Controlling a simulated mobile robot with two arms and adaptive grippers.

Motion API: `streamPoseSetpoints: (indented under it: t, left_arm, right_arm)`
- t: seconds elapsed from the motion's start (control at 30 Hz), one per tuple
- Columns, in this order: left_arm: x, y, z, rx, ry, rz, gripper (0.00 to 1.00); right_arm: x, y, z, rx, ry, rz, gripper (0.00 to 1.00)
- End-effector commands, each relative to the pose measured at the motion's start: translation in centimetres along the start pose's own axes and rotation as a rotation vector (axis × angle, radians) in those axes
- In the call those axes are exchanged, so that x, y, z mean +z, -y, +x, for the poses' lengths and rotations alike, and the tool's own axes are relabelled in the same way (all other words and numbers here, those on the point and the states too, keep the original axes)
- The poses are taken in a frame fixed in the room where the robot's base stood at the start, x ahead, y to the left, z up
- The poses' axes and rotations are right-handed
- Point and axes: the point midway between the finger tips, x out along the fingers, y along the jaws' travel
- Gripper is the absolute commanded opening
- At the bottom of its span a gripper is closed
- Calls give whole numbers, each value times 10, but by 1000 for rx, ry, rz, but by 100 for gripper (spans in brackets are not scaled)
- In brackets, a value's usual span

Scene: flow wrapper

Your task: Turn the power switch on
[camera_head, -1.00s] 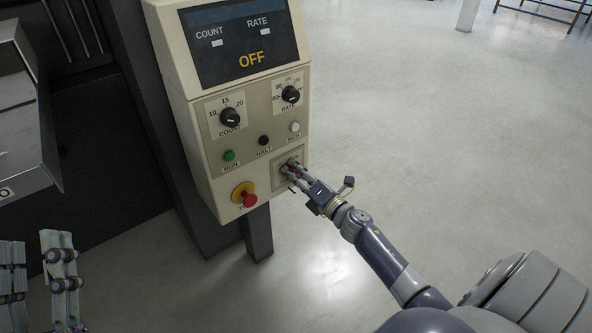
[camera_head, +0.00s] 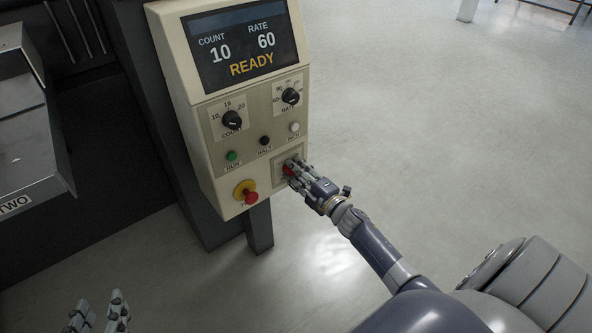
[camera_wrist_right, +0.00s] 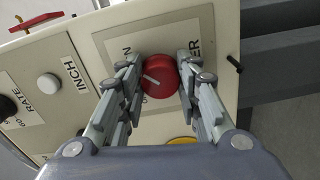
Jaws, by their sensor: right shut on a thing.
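The power switch is a round red knob (camera_wrist_right: 159,77) on a pale plate (camera_wrist_right: 206,22) at the lower right of the control panel. It also shows in the head view (camera_head: 288,170), partly covered by my right gripper. My right gripper (camera_wrist_right: 158,76) is shut on the knob, with a finger on each side. In the head view my right gripper (camera_head: 292,171) reaches the panel from the lower right. The display (camera_head: 238,48) reads COUNT 10, RATE 60 and READY. My left gripper (camera_head: 98,312) is at the bottom left edge, its fingers apart and empty.
The panel holds a count dial (camera_head: 232,121), a rate dial (camera_head: 290,97), a green run button (camera_head: 232,156), a black halt button (camera_head: 264,140), a white inch button (camera_head: 294,127) and a red stop button (camera_head: 250,197) on yellow. Open floor lies to the right.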

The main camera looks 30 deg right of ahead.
Motion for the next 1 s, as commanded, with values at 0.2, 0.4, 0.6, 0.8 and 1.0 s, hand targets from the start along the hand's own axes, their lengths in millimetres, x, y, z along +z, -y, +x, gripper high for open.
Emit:
streamPoseSetpoints:
  t: [0.2,0.4,0.6,0.8,1.0]
  left_arm:
    - [5,1,-1,-1,22,0,40]
    - [5,1,-1,-1,22,0,40]
    - [5,0,-1,-1,22,0,40]
    - [5,0,-1,-1,22,0,40]
    - [4,1,-1,-1,19,0,40]
  right_arm:
    - [1,0,0,0,3,15,8]
    - [1,0,0,0,3,15,8]
    - [1,0,0,0,3,14,52]
    - [1,0,0,0,1,13,52]
    - [0,1,-5,-1,1,13,52]
